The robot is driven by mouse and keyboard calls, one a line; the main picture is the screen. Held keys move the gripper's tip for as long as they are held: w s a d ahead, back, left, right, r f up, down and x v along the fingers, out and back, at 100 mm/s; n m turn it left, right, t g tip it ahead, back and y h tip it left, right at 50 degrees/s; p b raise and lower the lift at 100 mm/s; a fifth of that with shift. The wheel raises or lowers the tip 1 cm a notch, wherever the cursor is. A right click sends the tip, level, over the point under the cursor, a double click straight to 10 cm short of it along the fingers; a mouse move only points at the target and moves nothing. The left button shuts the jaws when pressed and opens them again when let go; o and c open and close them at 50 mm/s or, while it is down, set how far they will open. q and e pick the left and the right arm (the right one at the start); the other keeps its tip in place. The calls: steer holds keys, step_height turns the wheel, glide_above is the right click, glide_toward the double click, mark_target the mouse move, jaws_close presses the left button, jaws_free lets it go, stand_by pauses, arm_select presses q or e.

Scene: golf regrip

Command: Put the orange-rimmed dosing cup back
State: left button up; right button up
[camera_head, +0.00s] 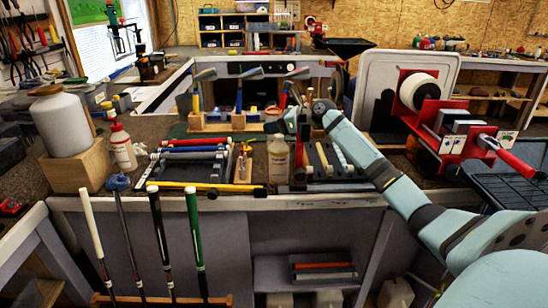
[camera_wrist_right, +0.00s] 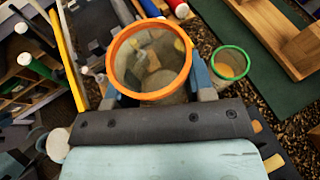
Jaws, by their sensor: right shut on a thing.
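The orange-rimmed dosing cup (camera_wrist_right: 150,84) is a clear cup seen from above in the right wrist view. My right gripper (camera_wrist_right: 156,76) is shut on it, with one blue-grey finger on each side of its wall. In the head view my right gripper (camera_head: 299,118) is above the bench, just behind the white bottle; the cup is too small to make out there. A smaller green-rimmed cup (camera_wrist_right: 231,64) stands to the right of the held cup in the wrist view. Whether the held cup's base touches anything is hidden. My left gripper is not in view.
A white bottle (camera_head: 278,160) stands at the bench front. Trays of grips (camera_head: 192,166) lie left of it. Wooden blocks holding clubs (camera_head: 209,121) stand behind on a green mat (camera_wrist_right: 252,70). A red machine (camera_head: 425,110) is at right; a large white jar (camera_head: 62,125) is at left.

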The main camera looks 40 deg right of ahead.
step_height(320, 180, down, 4)
steer(key=shift+r, duration=0.15)
steer(key=shift+f+b, duration=0.3)
steer(key=shift+f, duration=0.5)
step_height(320, 180, down, 5)
steer(key=shift+b, duration=0.4)
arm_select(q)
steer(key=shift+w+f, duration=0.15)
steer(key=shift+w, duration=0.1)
arm_select(e)
steer(key=o, duration=0.9)
steer(key=shift+f, duration=0.1)
